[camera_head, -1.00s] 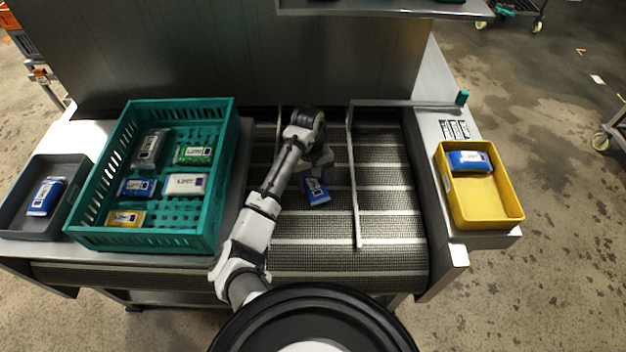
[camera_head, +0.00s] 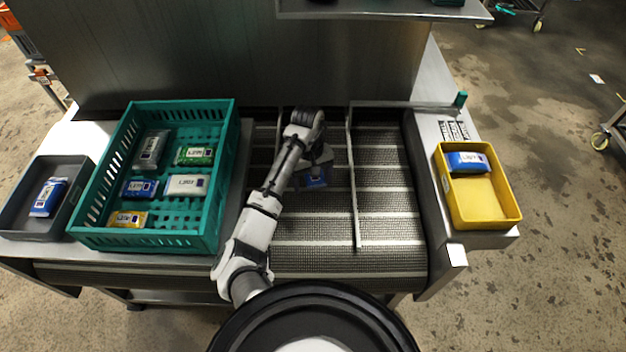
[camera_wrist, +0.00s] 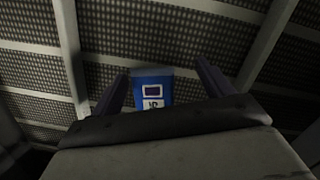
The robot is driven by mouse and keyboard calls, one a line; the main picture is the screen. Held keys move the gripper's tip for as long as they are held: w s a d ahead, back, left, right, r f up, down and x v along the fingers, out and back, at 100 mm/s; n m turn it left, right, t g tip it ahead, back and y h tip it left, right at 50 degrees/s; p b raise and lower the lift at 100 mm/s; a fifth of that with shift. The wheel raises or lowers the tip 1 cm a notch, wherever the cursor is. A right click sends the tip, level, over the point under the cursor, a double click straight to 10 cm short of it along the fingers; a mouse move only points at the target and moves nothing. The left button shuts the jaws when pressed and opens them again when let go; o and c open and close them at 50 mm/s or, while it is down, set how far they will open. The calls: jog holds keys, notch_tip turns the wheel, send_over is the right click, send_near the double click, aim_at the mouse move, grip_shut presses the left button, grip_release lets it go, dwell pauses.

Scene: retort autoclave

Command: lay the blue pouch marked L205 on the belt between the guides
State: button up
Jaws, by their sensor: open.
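A blue pouch (camera_head: 314,181) is at the belt (camera_head: 390,190), between the left guide (camera_head: 280,125) and the right guide (camera_head: 353,190). In the head view my gripper (camera_head: 314,165) is over it and hides its far part. In the wrist view the blue pouch (camera_wrist: 152,86) shows between the two spread fingers of my gripper (camera_wrist: 163,84), with a gap at the right finger. Its marking is too small to read. Guides run on both sides in the wrist view, the left one (camera_wrist: 70,45) and the right one (camera_wrist: 266,45).
A teal crate (camera_head: 222,190) with several pouches stands left of the belt. A grey tray (camera_head: 35,228) with a blue pouch (camera_head: 48,197) is at far left. A yellow bin (camera_head: 487,215) with a blue pouch (camera_head: 467,162) is at right. The belt's right lane is clear.

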aim_at(310, 179)
notch_tip(310, 179, up, 12)
jog(key=w, duration=0.1)
jog(key=shift+w+a+r, duration=0.2)
jog(key=shift+w+a, duration=0.15)
jog(key=shift+w, duration=0.05)
